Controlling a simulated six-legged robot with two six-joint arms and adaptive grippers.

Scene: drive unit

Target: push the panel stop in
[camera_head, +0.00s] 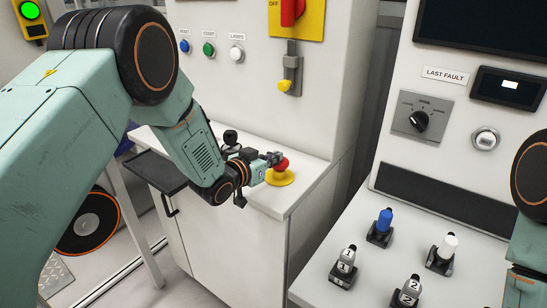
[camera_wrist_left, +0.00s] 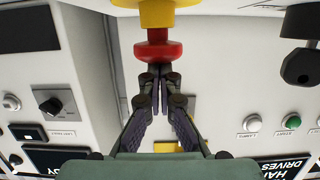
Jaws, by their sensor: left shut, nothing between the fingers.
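The panel stop is a red mushroom button (camera_head: 282,164) on a round yellow base (camera_head: 279,178). It stands on the white ledge of the left cabinet. In the left wrist view the red button (camera_wrist_left: 158,50) is straight ahead of the fingers, with its yellow base (camera_wrist_left: 157,14) beyond. My left gripper (camera_head: 273,158) is shut and empty, its tips right at the red button. In the left wrist view the shut fingertips (camera_wrist_left: 157,76) line up with the button's middle. I cannot tell whether they touch it. My right gripper is out of view.
A black knob (camera_head: 230,137) stands on the ledge just behind my left wrist. Blue, green and white buttons (camera_head: 237,53) and a red rotary switch (camera_head: 291,12) are on the wall above. The right console (camera_head: 320,255) carries several small switches.

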